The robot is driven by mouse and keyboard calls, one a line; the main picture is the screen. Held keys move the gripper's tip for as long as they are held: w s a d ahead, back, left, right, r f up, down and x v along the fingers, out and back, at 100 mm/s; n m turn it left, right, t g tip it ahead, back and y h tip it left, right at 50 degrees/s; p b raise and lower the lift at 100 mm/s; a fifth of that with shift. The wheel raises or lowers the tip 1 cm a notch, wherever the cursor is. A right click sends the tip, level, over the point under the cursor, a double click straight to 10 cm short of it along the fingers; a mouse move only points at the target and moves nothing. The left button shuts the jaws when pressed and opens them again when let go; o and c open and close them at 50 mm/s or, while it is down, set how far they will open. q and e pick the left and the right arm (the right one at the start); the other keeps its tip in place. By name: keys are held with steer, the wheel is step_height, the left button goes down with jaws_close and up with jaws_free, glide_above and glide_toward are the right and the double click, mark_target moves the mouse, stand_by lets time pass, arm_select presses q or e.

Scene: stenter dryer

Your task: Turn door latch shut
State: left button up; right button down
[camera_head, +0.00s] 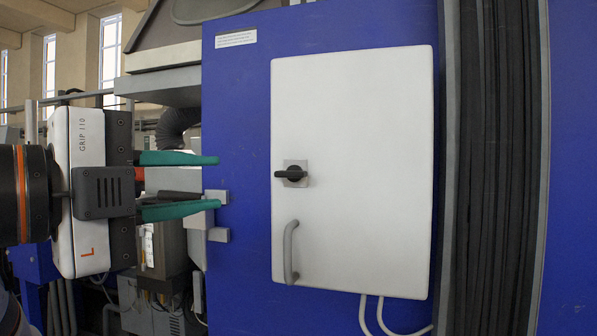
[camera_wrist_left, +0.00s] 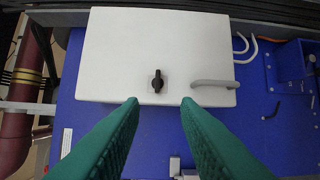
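The white door (camera_head: 360,180) sits closed against the blue cabinet in the head view. Its black latch (camera_head: 293,174) is a small knob on a square grey plate near the door's left edge, with its handle lying about horizontal. My left gripper (camera_head: 218,186) is to the left of the latch, fingers pointing right, open and empty, apart from the latch. In the left wrist view the latch (camera_wrist_left: 157,82) shows ahead, between and beyond the two green fingertips (camera_wrist_left: 160,102). My right gripper is not in view.
A grey curved handle (camera_head: 290,252) is on the door below the latch. Grey brackets (camera_head: 218,196) stick out at the blue cabinet's left edge, near my left fingers. Dark ribbed bellows (camera_head: 495,170) run down to the right of the door. The space before the door is clear.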

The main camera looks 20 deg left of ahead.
mark_target(285, 175)
arm_select(q)
steer(key=shift+m, duration=0.3)
steer(key=p+x, duration=0.2)
steer(key=x, duration=0.7)
steer(key=shift+w+d+r, duration=0.15)
steer(key=shift+w+d, duration=0.05)
steer(key=shift+d, duration=0.1)
steer(key=shift+w+d, duration=0.25)
steer(key=shift+w, duration=0.35)
steer(key=shift+c, duration=0.6)
jaws_close()
